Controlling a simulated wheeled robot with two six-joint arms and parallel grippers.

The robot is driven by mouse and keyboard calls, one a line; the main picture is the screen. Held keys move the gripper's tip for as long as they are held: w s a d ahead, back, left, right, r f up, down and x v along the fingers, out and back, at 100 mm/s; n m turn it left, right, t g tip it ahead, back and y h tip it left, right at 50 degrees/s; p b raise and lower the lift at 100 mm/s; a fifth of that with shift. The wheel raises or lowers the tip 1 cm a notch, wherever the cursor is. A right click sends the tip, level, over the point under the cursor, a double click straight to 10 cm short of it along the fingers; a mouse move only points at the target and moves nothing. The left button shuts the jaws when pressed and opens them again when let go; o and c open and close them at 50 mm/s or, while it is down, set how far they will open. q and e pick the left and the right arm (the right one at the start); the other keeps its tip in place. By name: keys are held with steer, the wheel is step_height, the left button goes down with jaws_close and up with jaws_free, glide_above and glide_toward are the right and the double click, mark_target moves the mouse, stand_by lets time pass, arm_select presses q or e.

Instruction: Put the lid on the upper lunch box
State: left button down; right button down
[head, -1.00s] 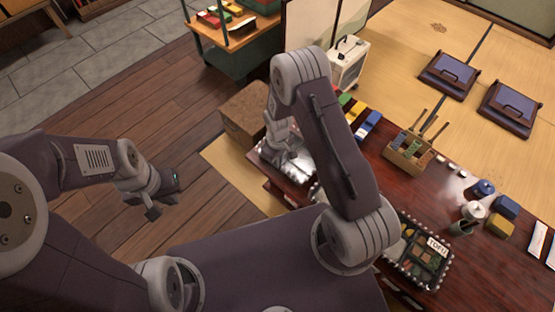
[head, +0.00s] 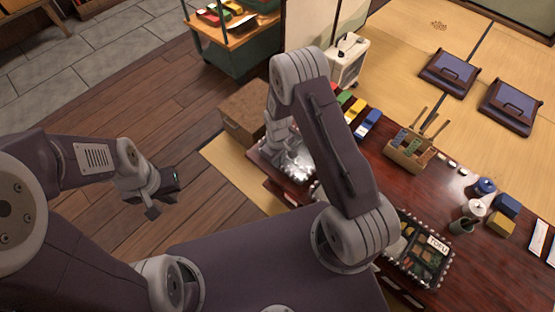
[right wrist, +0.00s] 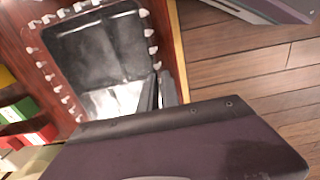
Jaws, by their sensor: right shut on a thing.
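A shiny tray-like piece with pale knobs around its rim (head: 298,170) lies at the table's far left corner. In the right wrist view it shows dark compartments under glare (right wrist: 105,50); I cannot tell lid from box there. My right gripper (right wrist: 158,92) is shut at its near edge, on what looks like the clear lid. In the head view the right arm partly covers this spot. A lunch box with food and a TOFU label (head: 428,255) sits nearer, partly behind my right arm. My left gripper (head: 166,195) is open and empty over the floor, away from the table.
A wooden caddy (head: 408,155) stands on the dark table (head: 375,180). Blue, white and yellow items (head: 365,125) lie along its back edge. A cardboard box (head: 245,112) stands beyond the table's left end.

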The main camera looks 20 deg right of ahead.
steer(key=shift+f, duration=0.5)
stand_by(1.0)
steer(key=c, duration=0.9)
jaws_free()
steer(key=shift+c, duration=0.2)
steer(key=shift+r, duration=0.1)
step_height(320, 180, up, 8)
steer(key=p, duration=0.7)
steer(key=shift+p, duration=0.3)
